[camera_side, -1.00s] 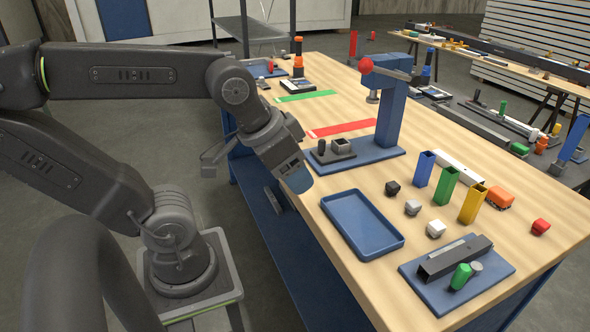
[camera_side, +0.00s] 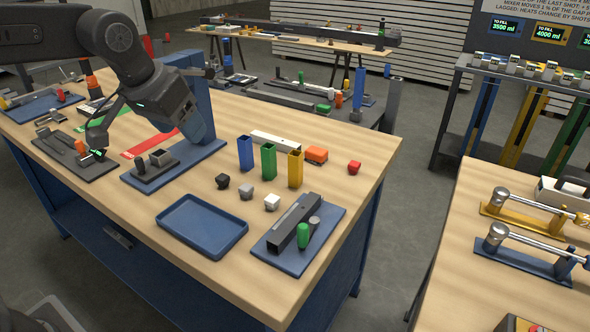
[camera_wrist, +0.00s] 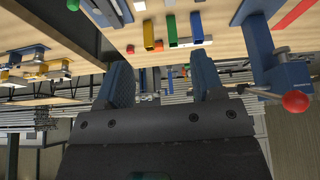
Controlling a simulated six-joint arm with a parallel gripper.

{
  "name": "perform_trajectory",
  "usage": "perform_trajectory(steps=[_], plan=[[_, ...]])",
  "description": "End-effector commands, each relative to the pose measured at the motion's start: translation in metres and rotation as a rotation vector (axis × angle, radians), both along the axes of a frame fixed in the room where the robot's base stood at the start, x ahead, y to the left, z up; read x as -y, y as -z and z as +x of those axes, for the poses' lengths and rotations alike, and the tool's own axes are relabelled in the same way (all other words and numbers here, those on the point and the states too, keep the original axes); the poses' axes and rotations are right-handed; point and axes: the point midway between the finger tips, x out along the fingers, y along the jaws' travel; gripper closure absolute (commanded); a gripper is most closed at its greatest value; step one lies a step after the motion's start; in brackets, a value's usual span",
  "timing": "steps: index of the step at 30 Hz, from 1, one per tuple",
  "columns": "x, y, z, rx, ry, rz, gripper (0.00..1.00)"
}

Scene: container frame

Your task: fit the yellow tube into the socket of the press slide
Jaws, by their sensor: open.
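The yellow tube (camera_side: 295,169) stands upright on the wooden table, at the right end of a row with a green tube (camera_side: 268,161) and a blue tube (camera_side: 246,153). The press has a blue base (camera_side: 190,163), and a grey slide with a square socket (camera_side: 160,158) sits on it; the socket looks empty. My gripper (camera_side: 200,128) is in front of the press column in the side view, which it partly hides. In the wrist view my gripper (camera_wrist: 161,60) is open and empty. The yellow tube (camera_wrist: 148,34) shows there beyond the fingers.
A blue tray (camera_side: 203,224) and a blue plate with a dark channel and green peg (camera_side: 303,236) lie in front of the tubes. Small cubes (camera_side: 246,191) lie between. The press lever's red ball (camera_wrist: 295,102) is right of my fingers in the wrist view.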

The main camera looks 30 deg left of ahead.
Motion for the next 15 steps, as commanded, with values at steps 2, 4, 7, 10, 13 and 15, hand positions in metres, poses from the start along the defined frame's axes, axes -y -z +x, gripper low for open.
perform_trajectory(steps=[2, 4, 7, 10, 13, 15], plan=[[0.007, 0.002, 0.039, -0.014, -0.008, 0.000, 0.38], [0.014, 0.007, 0.071, -0.022, -0.017, 0.000, 0.38], [0.024, 0.019, 0.114, -0.033, -0.031, 0.000, 0.38], [0.035, 0.036, 0.153, -0.041, -0.045, 0.001, 0.38], [0.044, 0.055, 0.183, -0.049, -0.056, 0.003, 0.38], [0.049, 0.066, 0.199, -0.051, -0.065, 0.002, 0.38]])
